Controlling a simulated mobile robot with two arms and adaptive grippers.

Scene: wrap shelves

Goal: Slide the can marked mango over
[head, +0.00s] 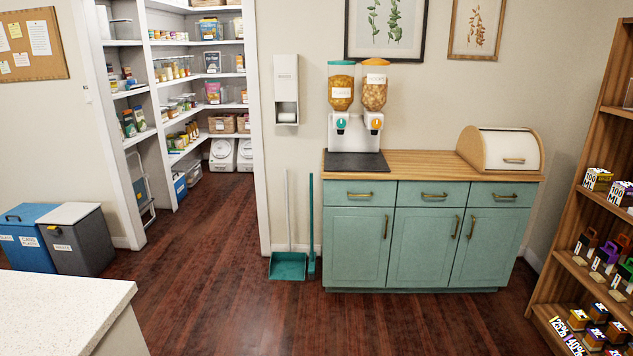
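No can marked mango can be made out in the head view. Small boxes and packs with labels (597,179) stand on the wooden shelf at the right edge, but their print is mostly too small to read. Neither my left nor my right gripper shows in the view.
A teal cabinet (390,245) with a cereal dispenser (356,130) and bread box (500,149) stands against the back wall. A wooden shelf (575,200) is at right, a pale counter (60,305) at front left, bins (75,240) behind it. The middle floor (220,290) is clear.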

